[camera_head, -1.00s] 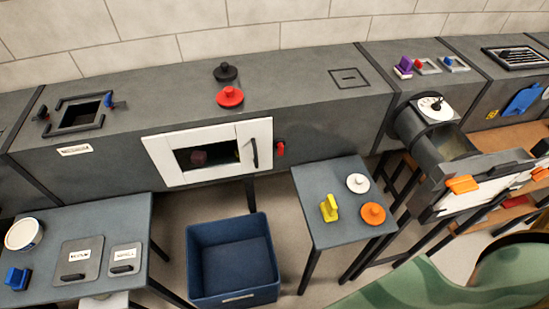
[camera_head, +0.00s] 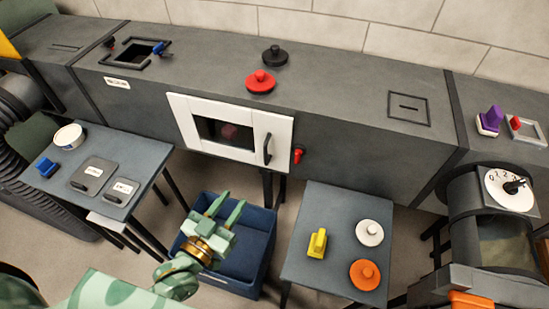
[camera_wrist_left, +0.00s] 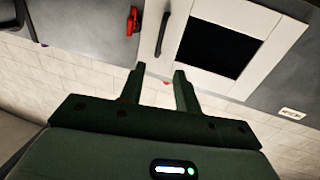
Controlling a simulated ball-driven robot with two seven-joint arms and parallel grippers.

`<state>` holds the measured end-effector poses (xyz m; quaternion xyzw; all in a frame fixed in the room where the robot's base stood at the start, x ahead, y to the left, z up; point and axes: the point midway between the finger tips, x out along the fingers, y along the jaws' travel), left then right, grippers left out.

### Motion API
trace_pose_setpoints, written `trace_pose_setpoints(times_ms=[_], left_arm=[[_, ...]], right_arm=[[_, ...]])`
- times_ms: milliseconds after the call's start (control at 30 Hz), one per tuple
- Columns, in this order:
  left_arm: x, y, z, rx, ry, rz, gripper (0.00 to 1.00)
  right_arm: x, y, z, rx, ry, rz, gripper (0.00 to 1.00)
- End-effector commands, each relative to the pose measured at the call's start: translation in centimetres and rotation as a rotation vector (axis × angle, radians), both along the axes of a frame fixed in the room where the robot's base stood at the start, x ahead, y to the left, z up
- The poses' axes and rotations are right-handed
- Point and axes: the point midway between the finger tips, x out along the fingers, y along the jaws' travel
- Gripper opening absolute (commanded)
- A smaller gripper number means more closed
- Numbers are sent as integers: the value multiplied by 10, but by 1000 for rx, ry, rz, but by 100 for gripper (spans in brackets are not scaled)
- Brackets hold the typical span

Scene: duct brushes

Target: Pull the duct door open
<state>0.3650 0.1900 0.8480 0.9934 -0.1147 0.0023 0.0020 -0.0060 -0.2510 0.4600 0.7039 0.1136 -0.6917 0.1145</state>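The duct door (camera_head: 228,128) is a white frame with a dark window, set in the front of the grey duct and closed. Its dark vertical handle (camera_head: 267,149) is on the right side, and a red latch (camera_head: 298,155) sits on the duct just right of it. My left gripper (camera_head: 224,207) is open and empty, in front of and below the door, over the blue bin. In the left wrist view the door (camera_wrist_left: 216,45) and handle (camera_wrist_left: 162,34) lie beyond the open fingers (camera_wrist_left: 158,72), apart from them. My right gripper is not in view.
A blue bin (camera_head: 262,220) stands below the door. A small table (camera_head: 325,200) with a yellow block, white knob and orange knob is at the right. Another table (camera_head: 135,152) is at the left. Red (camera_head: 261,82) and black (camera_head: 275,56) knobs sit on the duct top.

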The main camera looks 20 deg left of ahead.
Motion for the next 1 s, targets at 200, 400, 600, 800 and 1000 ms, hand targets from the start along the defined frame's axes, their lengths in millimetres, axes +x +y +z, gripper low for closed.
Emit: trace_pose_setpoints(times_ms=[200,400,600,800,1000], left_arm=[[48,-12,-2,0,-1,0,32],[98,-23,-3,0,1,0,32],[132,-31,-3,1,4,0,32],[146,-35,-2,2,5,-1,32],[147,-35,-1,2,5,-1,32]], right_arm=[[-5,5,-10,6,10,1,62],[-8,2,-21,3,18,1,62],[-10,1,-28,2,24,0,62],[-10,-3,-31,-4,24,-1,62],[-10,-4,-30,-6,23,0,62]])
